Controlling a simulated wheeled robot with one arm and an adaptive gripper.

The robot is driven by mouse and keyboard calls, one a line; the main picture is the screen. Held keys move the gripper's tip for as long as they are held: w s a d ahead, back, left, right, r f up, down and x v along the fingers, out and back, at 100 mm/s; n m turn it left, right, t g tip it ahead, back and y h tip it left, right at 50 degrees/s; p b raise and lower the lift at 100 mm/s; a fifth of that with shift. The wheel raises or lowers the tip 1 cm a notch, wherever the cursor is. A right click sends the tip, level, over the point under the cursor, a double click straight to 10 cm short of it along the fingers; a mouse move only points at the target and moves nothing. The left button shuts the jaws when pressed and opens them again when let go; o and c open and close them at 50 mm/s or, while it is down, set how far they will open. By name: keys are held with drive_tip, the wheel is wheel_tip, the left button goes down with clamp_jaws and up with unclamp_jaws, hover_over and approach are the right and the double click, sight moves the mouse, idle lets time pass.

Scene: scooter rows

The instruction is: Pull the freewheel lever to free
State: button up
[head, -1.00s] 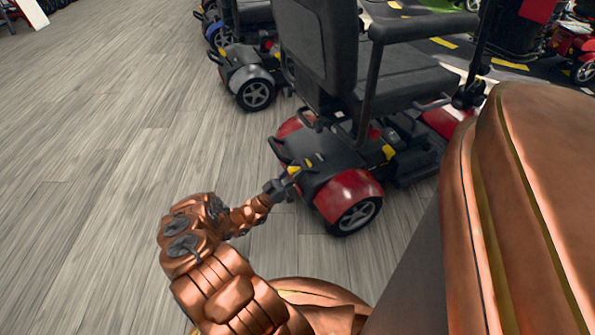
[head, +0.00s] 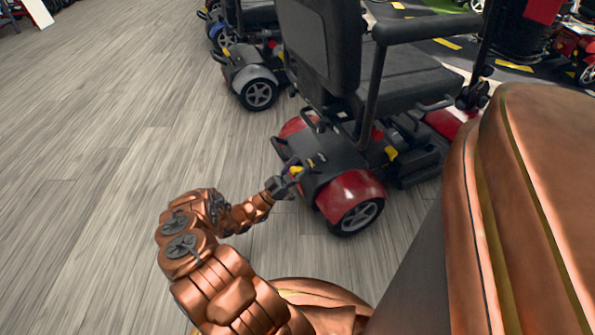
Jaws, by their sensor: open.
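A red and black mobility scooter (head: 350,187) stands right of the middle in the head view, with its rear end toward me. A small yellow lever part (head: 296,169) shows at the rear of its dark housing, close to my gripper; I cannot tell for sure that it is the freewheel lever. Another yellow part (head: 391,153) is farther right on the scooter's side. My gripper (head: 288,178) is open at the rear edge of the housing, beside the nearer yellow part. Its fingers are small and dark against the housing, and I cannot tell whether they touch anything.
A second scooter with a grey rear cover (head: 250,76) stands just behind on the left, with more scooters beyond. The red scooter's seat and armrest (head: 420,28) rise above its rear. The wooden floor (head: 110,130) to the left is clear.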

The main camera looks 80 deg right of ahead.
sight(297, 168)
drive_tip(key=shift+r, duration=4.15)
